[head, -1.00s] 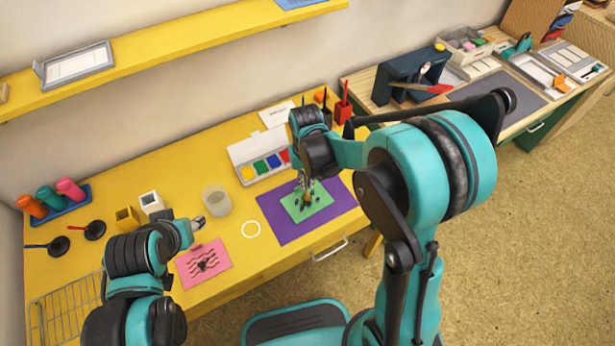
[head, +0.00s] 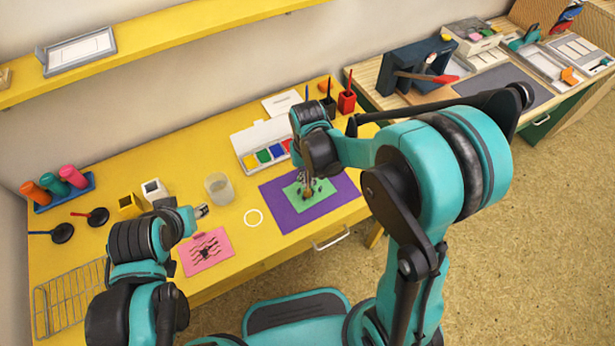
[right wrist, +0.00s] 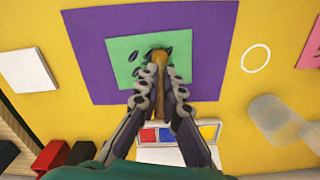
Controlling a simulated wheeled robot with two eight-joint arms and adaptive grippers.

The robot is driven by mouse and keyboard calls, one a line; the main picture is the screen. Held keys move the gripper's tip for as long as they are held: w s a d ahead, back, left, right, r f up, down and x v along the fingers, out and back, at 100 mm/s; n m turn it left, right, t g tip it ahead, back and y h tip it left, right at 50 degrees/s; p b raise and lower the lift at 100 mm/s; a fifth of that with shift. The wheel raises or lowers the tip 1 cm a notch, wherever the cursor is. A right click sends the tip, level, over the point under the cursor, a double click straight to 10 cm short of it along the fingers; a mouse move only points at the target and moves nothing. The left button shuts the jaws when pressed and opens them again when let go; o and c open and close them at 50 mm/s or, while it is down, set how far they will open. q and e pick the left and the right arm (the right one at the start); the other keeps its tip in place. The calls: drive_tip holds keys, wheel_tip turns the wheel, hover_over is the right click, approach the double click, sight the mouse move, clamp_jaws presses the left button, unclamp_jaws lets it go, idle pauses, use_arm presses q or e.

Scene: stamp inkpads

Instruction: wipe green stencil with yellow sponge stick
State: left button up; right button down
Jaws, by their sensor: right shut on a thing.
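The green stencil (head: 318,188) lies on a purple mat (head: 281,211) on the yellow table. Dark leaf-like marks show on it in the right wrist view (right wrist: 122,49). My right gripper (head: 306,187) is over the stencil, shut on the yellow sponge stick (right wrist: 158,68). The stick's yellow-brown end is over the stencil's middle, among the dark marks. Whether it touches the sheet cannot be told. My left gripper (head: 203,211) is away to the left, above the pink card, too small to read its jaws.
A pink card (head: 207,252) with dark wavy marks lies at the front edge. A white ring (head: 254,217), a clear cup (head: 219,188) and a paint tray (head: 247,161) surround the mat. Red (head: 346,102) and black holders stand behind. A wire rack (head: 68,302) is at left.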

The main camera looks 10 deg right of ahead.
drive_tip(key=shift+f, duration=0.25)
drive_tip(key=shift+a, duration=0.1)
drive_tip(key=shift+b, duration=0.4)
idle(1.3)
drive_tip(key=shift+s+a, duration=0.25)
drive_tip(key=shift+a, duration=0.3)
drive_tip(key=shift+a, duration=0.1)
